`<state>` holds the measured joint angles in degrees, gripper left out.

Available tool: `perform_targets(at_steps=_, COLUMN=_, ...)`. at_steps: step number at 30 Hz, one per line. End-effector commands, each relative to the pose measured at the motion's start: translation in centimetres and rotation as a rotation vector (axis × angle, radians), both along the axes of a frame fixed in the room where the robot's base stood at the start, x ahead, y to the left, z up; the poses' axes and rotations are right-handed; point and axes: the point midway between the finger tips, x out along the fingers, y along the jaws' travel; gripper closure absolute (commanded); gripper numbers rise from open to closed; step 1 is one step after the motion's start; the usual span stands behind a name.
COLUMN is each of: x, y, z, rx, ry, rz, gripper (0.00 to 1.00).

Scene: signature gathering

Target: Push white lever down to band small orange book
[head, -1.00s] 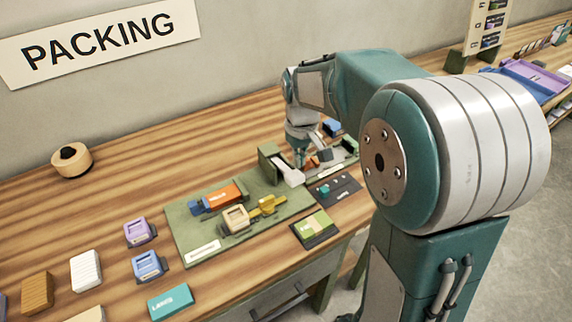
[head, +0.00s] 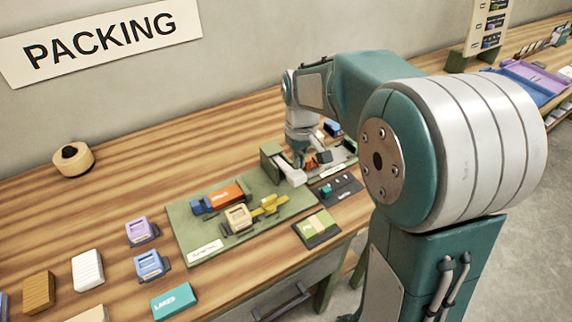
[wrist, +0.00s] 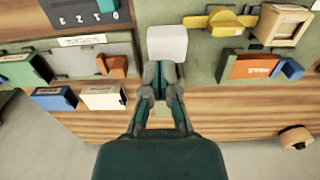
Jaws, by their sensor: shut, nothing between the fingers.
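The white lever (head: 290,174) sticks out of a green block on the packing bench; in the wrist view its pale block (wrist: 167,42) lies just beyond my fingertips. My gripper (head: 300,163) is shut and empty, pointing down beside the lever. In the wrist view the closed fingertips (wrist: 163,68) overlap the lever's near edge; I cannot tell whether they touch it. A small orange book (wrist: 117,67) sits in the green fixture left of the lever in the wrist view. It is partly hidden by my gripper in the head view (head: 325,156).
A dark panel (head: 337,190) lies right of the lever. Purple and blue blocks stand left. Bare wood lies behind.

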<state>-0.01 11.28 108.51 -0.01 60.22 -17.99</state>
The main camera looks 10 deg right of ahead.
Motion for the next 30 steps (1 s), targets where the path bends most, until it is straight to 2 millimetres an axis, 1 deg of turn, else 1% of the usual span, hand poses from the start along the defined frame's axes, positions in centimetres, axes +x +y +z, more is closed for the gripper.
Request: perform_targets(at_steps=30, x=0.0, y=0.0, z=-1.8, rx=0.000, ry=0.000, rz=0.000, gripper=1.00)
